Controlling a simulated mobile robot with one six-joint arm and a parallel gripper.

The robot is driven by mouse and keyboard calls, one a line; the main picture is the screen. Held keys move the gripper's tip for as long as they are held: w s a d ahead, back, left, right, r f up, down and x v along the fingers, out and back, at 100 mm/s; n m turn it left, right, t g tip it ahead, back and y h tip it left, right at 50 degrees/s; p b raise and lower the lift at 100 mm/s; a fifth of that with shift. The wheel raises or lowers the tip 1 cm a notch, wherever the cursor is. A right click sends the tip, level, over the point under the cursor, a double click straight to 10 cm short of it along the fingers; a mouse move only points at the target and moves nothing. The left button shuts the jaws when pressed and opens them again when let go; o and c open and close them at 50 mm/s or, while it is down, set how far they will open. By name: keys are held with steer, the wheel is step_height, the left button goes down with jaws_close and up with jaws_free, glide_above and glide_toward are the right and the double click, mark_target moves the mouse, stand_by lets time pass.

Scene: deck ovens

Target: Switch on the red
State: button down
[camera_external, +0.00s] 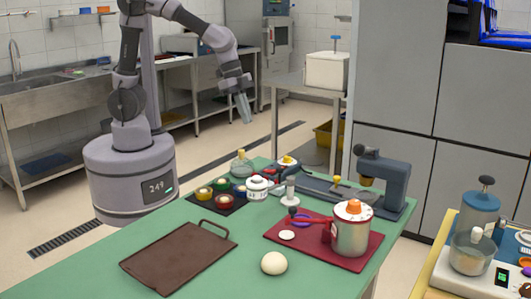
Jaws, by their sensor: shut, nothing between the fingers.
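A dark panel (234,209) lies on the green table, with several round coloured pieces on it that look like push buttons or small pots. The red one (225,202) is at its front, with a yellow one (204,193) to the left, a green one (221,184) behind and a blue one (240,190) to the right. I cannot tell whether the red one is lit or pressed. My gripper (243,108) hangs in the air beyond the table's far edge, pointing down, shut and empty, well away from the panel.
A white lidded pot (257,188) stands close right of the panel. A metal pot (351,235) stands on a red mat (317,255). Bare green table lies between tray and mat.

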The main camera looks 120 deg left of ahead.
mark_target(270, 171)
steer(key=w+a+f, duration=0.1)
steer(key=a+f, duration=0.2)
steer(key=a, duration=0.1)
steer(key=shift+w+a+f+n, duration=0.15)
steer(key=shift+a+f+n, duration=0.1)
steer(key=shift+a+n, duration=0.15)
steer(key=b+x, duration=0.6)
steer(key=x, duration=0.8)
steer(key=shift+d, duration=0.15)
steer(key=shift+r, duration=0.1)
